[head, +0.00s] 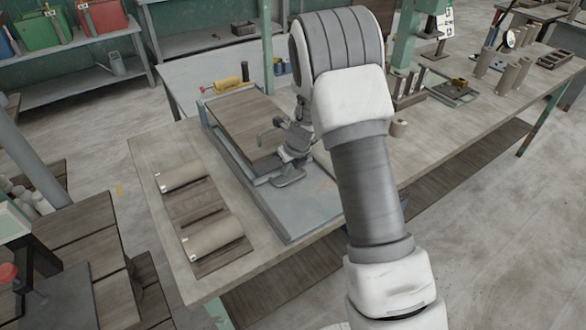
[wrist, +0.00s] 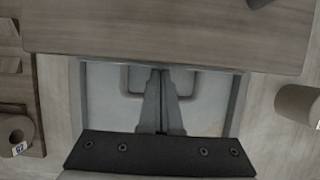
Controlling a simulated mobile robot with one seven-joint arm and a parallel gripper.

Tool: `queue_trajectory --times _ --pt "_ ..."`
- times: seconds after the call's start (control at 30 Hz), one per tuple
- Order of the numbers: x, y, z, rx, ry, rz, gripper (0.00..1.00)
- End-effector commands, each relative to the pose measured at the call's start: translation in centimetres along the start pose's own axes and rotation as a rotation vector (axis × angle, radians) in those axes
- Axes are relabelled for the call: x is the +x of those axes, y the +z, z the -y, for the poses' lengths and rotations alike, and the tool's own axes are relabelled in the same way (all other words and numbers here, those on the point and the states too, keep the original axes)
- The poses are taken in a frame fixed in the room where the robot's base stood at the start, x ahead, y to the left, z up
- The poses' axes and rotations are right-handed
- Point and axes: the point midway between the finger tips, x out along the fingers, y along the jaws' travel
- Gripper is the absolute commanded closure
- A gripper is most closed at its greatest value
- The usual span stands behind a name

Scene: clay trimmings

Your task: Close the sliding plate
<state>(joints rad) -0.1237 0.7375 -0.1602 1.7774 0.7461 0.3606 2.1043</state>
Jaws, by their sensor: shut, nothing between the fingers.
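The sliding plate (head: 238,120) is a brown wooden board lying on a long grey metal frame (head: 308,215) on the worktable. It covers the back part, and the grey front part is bare. In the wrist view the plate (wrist: 165,35) spans the top, with a grey U-shaped handle (wrist: 126,82) at its near edge. My gripper (wrist: 160,72) is shut and empty, with its fingertips over the middle of the handle, close to the plate's edge. Whether they touch is unclear.
Two clay rolls (head: 215,236) lie on boards left of the frame. A yellow-handled roller (head: 228,84) is at the frame's far end.

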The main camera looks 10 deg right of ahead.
Motion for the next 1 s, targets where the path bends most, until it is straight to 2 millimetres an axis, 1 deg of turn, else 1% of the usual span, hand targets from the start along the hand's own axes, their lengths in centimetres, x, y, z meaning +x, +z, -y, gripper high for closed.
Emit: queue_trajectory --times 0.2,0.73,0.87,1.0 --pt "0.3 0.8 0.0 -0.001 0.000 -0.001 1.00" --pt "0.2 1.2 0.1 -0.001 -0.003 0.007 1.00" --pt "-0.6 1.4 0.4 -0.001 -0.004 0.008 1.00" --pt "-2.3 1.4 1.1 0.001 -0.003 0.007 1.00"
